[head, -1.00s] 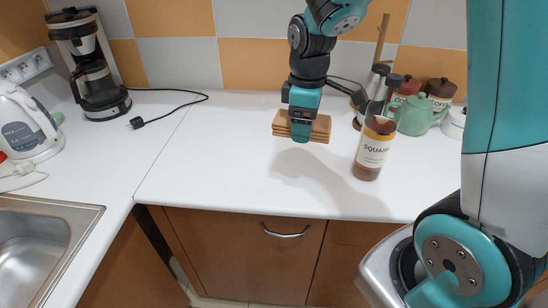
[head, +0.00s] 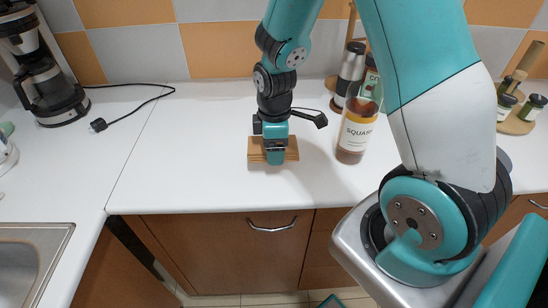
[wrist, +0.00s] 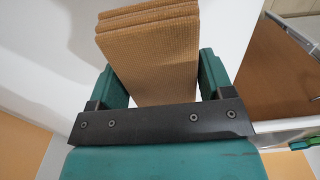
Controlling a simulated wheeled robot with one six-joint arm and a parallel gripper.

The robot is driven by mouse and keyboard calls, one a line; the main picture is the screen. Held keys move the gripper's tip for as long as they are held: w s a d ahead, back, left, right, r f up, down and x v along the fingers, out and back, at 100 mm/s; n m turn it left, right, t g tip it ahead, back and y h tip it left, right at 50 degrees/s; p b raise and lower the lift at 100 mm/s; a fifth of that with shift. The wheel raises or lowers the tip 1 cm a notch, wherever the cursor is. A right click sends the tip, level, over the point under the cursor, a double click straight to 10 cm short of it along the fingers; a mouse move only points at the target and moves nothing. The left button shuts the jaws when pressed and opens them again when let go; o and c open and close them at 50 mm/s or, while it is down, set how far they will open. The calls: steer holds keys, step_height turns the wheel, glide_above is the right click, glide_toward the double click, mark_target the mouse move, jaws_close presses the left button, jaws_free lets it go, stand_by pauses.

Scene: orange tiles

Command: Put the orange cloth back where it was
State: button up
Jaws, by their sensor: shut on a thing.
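The orange cloth (head: 256,150) is a folded, layered orange-brown pad above or on the white counter, left of the squash bottle. In the wrist view the cloth (wrist: 155,62) lies between the two teal fingers. My gripper (head: 275,157) is shut on the cloth and points down; it also shows in the wrist view (wrist: 160,88). I cannot tell whether the cloth touches the counter.
The squash bottle (head: 356,132) stands close to the right of my gripper. A coffee maker (head: 45,85) with a black cable is at the left, and a sink (head: 30,250) at lower left. A spice jar tray (head: 513,124) is at the far right. The counter (head: 190,160) left of the cloth is clear.

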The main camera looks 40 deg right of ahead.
steer(key=shift+f, duration=2.3)
steer(key=shift+f, duration=0.2)
steer(key=o, duration=0.9)
steer(key=shift+r, duration=0.1)
step_height(320, 180, up, 12)
steer(key=shift+f+b, duration=0.1)
steer(key=shift+b, duration=0.25)
steer(key=s+a+r+m+y, duration=0.1)
steer(key=s+a+r, duration=0.3)
steer(key=s+a, duration=0.1)
steer(key=s+a+r+m+y, duration=0.1)
steer(key=s+a+r, duration=0.3)
steer(key=s+a, duration=0.2)
steer(key=s+a+r+m+y, duration=0.2)
steer(key=s+a+r, duration=0.2)
steer(key=s+a, duration=0.1)
steer(key=shift+s+a, duration=0.15)
steer(key=shift+s, duration=0.25)
